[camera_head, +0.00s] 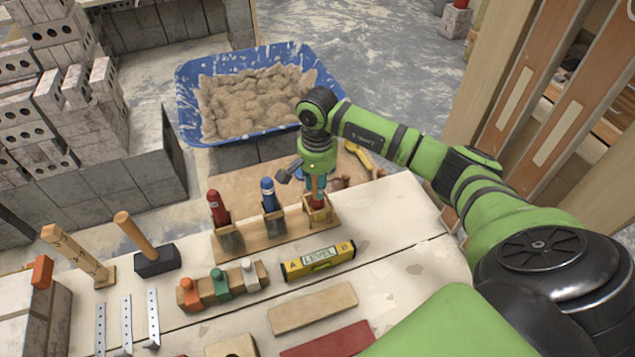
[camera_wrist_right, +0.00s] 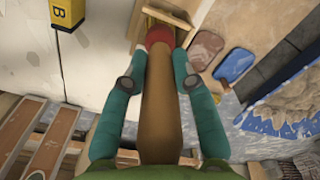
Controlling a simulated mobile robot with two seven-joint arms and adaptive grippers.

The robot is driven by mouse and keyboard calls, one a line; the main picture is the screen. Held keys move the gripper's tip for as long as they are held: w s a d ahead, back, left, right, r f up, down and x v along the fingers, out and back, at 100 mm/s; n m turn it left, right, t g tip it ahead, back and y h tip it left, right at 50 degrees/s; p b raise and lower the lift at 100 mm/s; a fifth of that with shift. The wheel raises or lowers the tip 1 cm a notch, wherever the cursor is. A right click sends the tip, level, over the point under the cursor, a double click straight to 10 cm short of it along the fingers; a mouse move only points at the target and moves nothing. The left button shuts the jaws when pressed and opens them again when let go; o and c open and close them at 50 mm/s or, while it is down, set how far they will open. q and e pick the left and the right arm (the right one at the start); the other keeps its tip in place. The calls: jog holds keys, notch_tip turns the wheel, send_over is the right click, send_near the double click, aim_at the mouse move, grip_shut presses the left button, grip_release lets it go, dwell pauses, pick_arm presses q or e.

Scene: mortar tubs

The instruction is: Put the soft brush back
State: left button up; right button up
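The soft brush (camera_head: 317,203) stands in the right-hand place of a wooden tool rack (camera_head: 277,238), under my right gripper. In the right wrist view its brown handle (camera_wrist_right: 160,100) runs down to a red part (camera_wrist_right: 159,37) at a wooden holder (camera_wrist_right: 178,17). My right gripper (camera_head: 316,184) is above the rack, its teal fingers on both sides of the handle; in the wrist view the fingertips (camera_wrist_right: 160,58) close against it. My left gripper is not in view.
The rack also holds a red-handled tool (camera_head: 217,207) and a blue-handled tool (camera_head: 268,194). A yellow level (camera_head: 318,261) lies in front. A blue mortar tub (camera_head: 188,112) stands behind. A hammer (camera_head: 140,240) and a block with coloured pegs (camera_head: 222,287) are at left.

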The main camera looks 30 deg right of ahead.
jog(key=o, duration=0.3)
notch_tip(320, 180, up, 11)
jog(key=shift+r, duration=0.55)
